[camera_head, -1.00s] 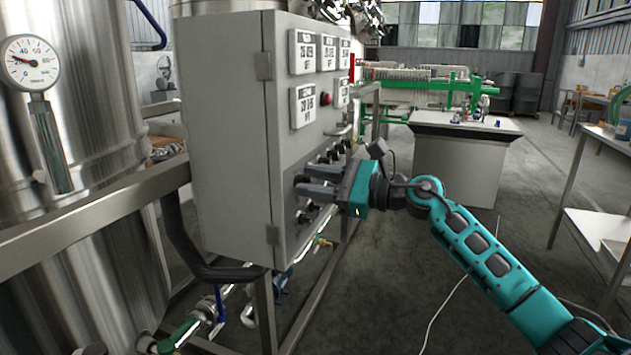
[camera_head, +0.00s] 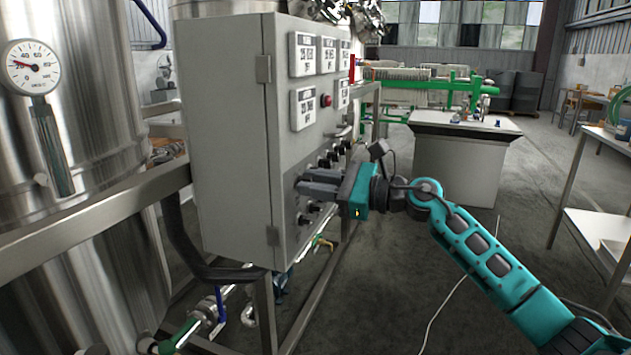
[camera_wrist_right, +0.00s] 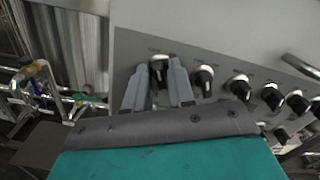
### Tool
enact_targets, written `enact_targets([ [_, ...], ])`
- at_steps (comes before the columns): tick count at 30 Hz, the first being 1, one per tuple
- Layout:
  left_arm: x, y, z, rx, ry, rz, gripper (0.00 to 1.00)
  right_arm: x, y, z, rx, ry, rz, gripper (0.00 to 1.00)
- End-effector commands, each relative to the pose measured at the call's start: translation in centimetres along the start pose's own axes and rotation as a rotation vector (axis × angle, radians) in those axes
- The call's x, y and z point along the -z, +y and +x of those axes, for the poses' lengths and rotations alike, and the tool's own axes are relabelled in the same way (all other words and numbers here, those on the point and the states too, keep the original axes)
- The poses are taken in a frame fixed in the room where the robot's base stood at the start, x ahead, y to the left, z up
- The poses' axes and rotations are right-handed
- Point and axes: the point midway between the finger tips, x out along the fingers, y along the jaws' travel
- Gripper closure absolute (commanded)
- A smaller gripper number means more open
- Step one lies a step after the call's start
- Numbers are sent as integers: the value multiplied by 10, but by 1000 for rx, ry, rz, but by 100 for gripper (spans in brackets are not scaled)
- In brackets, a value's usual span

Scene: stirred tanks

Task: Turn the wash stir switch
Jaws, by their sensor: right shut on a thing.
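A grey control cabinet (camera_head: 236,130) carries a row of black knobs with silver collars on its front; their labels are too small to read, so I cannot tell by label which is the wash stir switch. My right gripper (camera_head: 302,184) reaches the panel from the right, with its fingers pointing at it. In the right wrist view the gripper (camera_wrist_right: 157,78) has one finger on either side of the leftmost upper knob (camera_wrist_right: 158,66) and is shut on it. In the head view the fingers hide this knob. My left gripper is not in view.
Other knobs (camera_wrist_right: 204,78) sit close beside the gripped one, with more (camera_head: 307,219) below it. A red button (camera_head: 326,100) and digital displays (camera_head: 302,52) are higher up. A metal rail (camera_head: 100,207) runs at the left. Open floor lies right of the cabinet.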

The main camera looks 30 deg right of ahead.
Motion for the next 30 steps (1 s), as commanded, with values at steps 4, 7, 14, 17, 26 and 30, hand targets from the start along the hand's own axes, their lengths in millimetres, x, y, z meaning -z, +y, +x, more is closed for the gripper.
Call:
enact_targets([
  [4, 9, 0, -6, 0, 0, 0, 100, -1, -1, 0, -1, 3, 105, 100],
  [7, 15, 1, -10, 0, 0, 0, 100, -2, -1, 0, -2, 4, 192, 100],
  [14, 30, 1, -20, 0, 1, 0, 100, -2, -2, 0, -2, 4, 412, 100],
  [17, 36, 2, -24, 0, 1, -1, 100, -2, -2, 0, -1, 4, 507, 100],
  [26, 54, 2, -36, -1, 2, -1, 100, -2, -2, 0, -1, 4, 758, 100],
  [30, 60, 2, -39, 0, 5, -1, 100, -1, -1, 0, -1, 3, 845, 100],
])
